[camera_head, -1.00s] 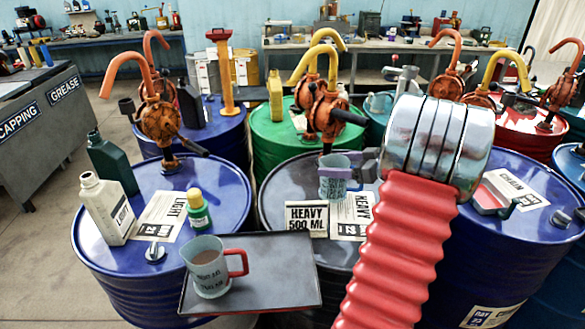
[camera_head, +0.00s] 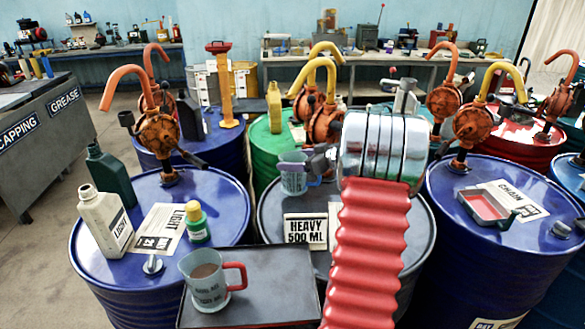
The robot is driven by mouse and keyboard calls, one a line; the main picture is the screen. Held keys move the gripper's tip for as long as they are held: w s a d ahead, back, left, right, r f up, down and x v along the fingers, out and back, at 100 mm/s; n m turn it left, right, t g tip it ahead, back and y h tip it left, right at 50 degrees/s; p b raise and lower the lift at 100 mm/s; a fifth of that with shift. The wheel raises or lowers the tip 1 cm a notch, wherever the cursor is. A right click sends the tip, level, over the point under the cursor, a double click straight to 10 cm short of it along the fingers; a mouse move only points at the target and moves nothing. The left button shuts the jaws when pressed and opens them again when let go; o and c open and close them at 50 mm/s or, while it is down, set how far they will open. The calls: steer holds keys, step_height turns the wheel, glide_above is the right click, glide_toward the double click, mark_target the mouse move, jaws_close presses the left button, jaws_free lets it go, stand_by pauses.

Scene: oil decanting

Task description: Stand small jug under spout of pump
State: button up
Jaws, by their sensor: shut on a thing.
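The small jug (camera_head: 293,178) is pale blue-grey with a purple handle and looks upright. My gripper (camera_head: 313,165) is shut on it from the right; the fingers are partly hidden by my silver wrist. The jug is at the back left of the dark heavy-oil drum (camera_head: 268,213). In the picture it is below the open end of the yellow spout (camera_head: 293,91) of an orange pump (camera_head: 325,122). The pump's lower part is hidden behind the jug and my wrist. I cannot tell whether the jug touches the drum top.
A larger jug (camera_head: 205,284) with brown liquid and a red handle stands on a dark tray (camera_head: 275,285) in front. Bottles stand on the blue drum (camera_head: 93,258) at left.

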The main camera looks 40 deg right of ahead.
steer(key=shift+w+a, duration=0.1)
steer(key=shift+w, duration=0.4)
steer(key=shift+w+f, duration=0.2)
steer(key=shift+f, duration=1.55)
steer(key=o, duration=1.6)
steer(key=shift+f, duration=0.1)
steer(key=shift+o, duration=0.2)
steer(key=v, duration=1.2)
